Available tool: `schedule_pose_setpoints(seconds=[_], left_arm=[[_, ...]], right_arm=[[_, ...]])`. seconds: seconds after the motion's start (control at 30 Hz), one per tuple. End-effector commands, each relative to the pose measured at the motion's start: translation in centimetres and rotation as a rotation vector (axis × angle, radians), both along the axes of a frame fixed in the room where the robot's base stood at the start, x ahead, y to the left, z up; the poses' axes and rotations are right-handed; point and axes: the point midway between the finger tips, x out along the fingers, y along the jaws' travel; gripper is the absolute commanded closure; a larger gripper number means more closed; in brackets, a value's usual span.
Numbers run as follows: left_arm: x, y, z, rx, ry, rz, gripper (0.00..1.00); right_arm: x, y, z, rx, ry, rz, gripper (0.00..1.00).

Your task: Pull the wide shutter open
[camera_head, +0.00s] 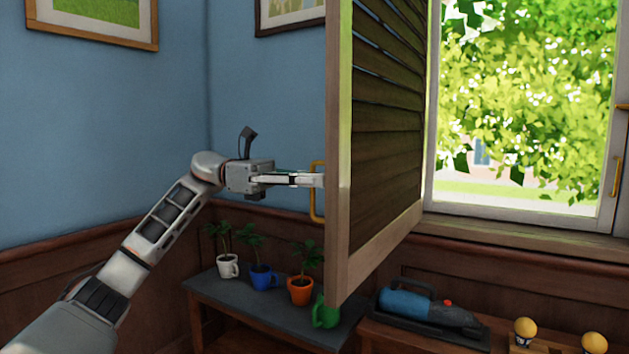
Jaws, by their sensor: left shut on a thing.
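The wide shutter (387,140) is a wooden louvred panel. It stands swung out from the window, with its pale free edge towards me. A yellow bar handle (315,211) shows on its left side, partly covered by my gripper. My left gripper (312,180) reaches in from the left, level with the handle, and is shut on it. The exact contact at the fingertips is partly hidden. My right gripper is not in view.
A dark bench (245,302) below the shutter holds several potted plants, with a green mug (325,315) under the shutter's lower corner. The window (540,120) is bright behind; blue wall stands at left.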

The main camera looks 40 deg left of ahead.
Motion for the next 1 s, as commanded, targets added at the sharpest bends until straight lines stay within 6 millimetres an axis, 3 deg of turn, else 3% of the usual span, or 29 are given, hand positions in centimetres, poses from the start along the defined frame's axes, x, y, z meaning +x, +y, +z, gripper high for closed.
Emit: schedule_pose_setpoints(seconds=[0.17, 0.27, 0.67, 0.87, 1.0], left_arm=[[0.0, 0.0, -0.1, 0.001, 0.003, -0.002, 1.0], [0.0, -0.1, -0.1, 0.001, 0.003, -0.002, 0.77], [-0.1, 0.3, 0.0, 0.0, 0.002, 0.0, 0.77], [-1.1, 2.8, 0.0, -0.001, 0.004, 0.003, 0.77], [-2.2, 5.5, 0.0, 0.0, 0.003, 0.004, 0.77]], right_arm=[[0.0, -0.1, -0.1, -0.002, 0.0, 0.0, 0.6], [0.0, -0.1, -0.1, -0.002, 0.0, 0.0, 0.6], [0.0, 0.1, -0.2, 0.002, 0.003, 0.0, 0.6], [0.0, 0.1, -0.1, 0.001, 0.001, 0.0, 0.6], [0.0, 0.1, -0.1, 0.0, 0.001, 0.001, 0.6]])
